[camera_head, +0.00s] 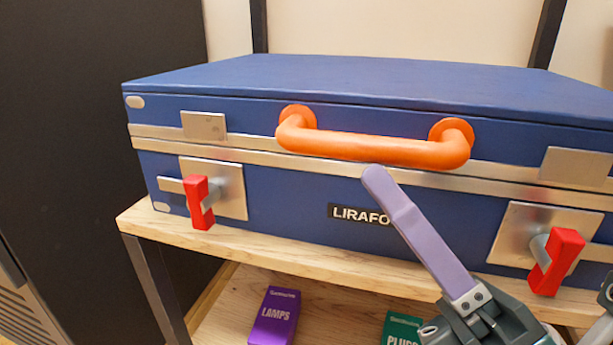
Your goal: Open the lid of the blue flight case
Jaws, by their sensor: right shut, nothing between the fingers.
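The blue flight case (272,210) lies flat on a wooden shelf, front towards me. Its lid (330,75) is down. An orange handle (370,148) is fixed on the lid's front, above the silver seam strips. A left latch with a red lever (200,203) and a right latch with a red lever (555,262) sit on metal plates below the seam. My right gripper (376,182), with lilac fingers, is shut and empty. Its tip is just under the handle, in front of the case; I cannot tell whether it touches. It partly hides the case's name label (358,215). My left gripper is out of view.
The wooden shelf (290,252) shows a narrow front edge below the case. On the lower level stand a purple box marked LAMPS (274,316) and a green box (400,328). A dark cabinet (90,120) stands close on the left. Dark uprights rise behind the case.

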